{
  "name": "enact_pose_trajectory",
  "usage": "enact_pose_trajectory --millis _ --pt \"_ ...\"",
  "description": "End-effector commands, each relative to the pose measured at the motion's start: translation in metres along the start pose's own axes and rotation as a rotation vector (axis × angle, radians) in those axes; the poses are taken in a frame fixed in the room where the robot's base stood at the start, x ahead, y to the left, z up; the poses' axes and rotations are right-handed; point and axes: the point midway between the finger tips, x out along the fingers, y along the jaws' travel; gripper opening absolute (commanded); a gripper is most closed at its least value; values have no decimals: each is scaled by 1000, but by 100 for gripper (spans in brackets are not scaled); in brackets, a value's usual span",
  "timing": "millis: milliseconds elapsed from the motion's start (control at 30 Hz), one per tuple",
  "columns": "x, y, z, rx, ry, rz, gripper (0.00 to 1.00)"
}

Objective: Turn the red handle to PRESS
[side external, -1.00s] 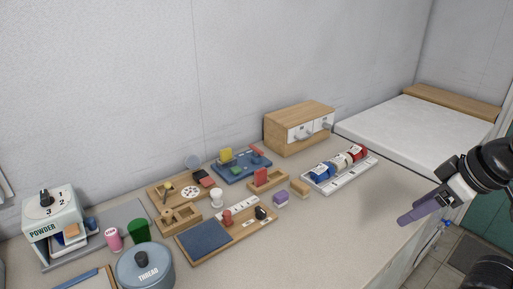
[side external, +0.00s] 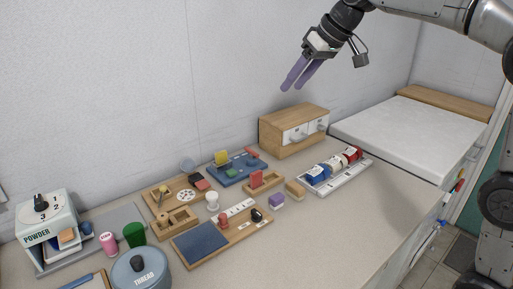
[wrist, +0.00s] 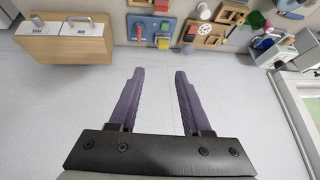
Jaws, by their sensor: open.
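A blue board (side external: 238,171) lies near the wall in the middle of the counter. It carries a red bar-like handle (side external: 255,152), a yellow upright block (side external: 221,157) and a green piece. In the wrist view the red handle (wrist: 138,31) shows on the blue board (wrist: 149,25) at the top. A small red piece (side external: 222,218) also stands on the wooden board with the blue pad. No PRESS label is readable. My gripper (side external: 295,88) is open and empty, high above the counter and the wooden drawer box; both purple fingers (wrist: 157,72) show apart in the wrist view.
The wooden drawer box (side external: 281,127) stands right of the blue board. A white rack (side external: 340,178) with labelled rolls is in front of it. A powder dispenser (side external: 45,227) and a thread tin (side external: 141,271) are at the left. The front right counter is clear.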

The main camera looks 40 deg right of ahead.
Motion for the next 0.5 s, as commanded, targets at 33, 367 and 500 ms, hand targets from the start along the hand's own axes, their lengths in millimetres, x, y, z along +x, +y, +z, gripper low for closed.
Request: enact_pose_trajectory --millis 33,367,500 --pt "21 9 -13 10 -13 -5 48" --pt "137 59 -42 78 -104 -21 48" --pt "166 71 -31 99 -150 -21 48"
